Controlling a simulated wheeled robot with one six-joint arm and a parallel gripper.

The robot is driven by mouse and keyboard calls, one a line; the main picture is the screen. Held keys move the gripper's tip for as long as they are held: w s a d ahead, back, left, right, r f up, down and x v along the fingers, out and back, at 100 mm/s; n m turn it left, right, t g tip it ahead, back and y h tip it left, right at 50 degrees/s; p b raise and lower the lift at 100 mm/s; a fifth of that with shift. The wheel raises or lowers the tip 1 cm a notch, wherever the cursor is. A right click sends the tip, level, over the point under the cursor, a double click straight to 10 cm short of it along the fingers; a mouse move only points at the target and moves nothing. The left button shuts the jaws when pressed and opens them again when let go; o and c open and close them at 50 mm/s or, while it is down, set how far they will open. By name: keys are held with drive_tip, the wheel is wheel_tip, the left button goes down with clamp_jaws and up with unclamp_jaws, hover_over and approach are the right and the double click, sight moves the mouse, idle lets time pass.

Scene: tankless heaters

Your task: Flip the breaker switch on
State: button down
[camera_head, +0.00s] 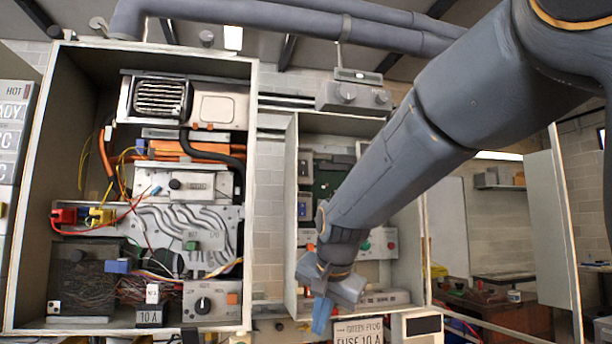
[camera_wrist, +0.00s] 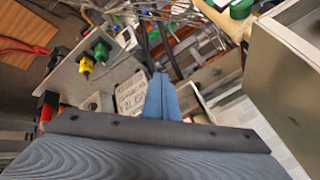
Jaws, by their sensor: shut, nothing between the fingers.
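My gripper (camera_head: 321,316) has blue fingers that are closed together with nothing between them. In the head view it points down at the lower front of the smaller open cabinet (camera_head: 291,215), which holds several electrical modules. In the wrist view the shut fingertips (camera_wrist: 161,84) are in the middle, over clutter beside a white lettered label (camera_wrist: 131,96). I cannot clearly pick out the breaker switch in either view. My arm covers part of the smaller cabinet's inside. A grey control box with red and green buttons (camera_head: 378,244) shows there, right of my arm.
A larger open cabinet (camera_head: 249,150) on the left holds wires, modules and a box with a black knob (camera_head: 203,305). A sign reading "FUSE 10 A" (camera_head: 358,332) is below the smaller cabinet. In the wrist view, a pale box wall (camera_wrist: 285,85) stands close on the right.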

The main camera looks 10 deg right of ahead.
sight(303, 175)
wheel_tip(303, 175, up, 40)
drive_tip(key=m+t, duration=0.6)
drive_tip(key=m, duration=0.3)
drive_tip(key=shift+s, duration=0.45)
drive_tip(key=p+x, duration=0.1)
drive_tip(key=x, duration=0.3)
drive_tip(key=r+p+x, duration=0.1)
drive_tip(key=p+x, duration=0.1)
drive_tip(key=x, duration=0.3)
drive_tip(key=p+x, duration=0.1)
drive_tip(key=x, duration=0.3)
drive_tip(key=shift+w+p, duration=0.35)
drive_tip(key=shift+w, duration=0.35)
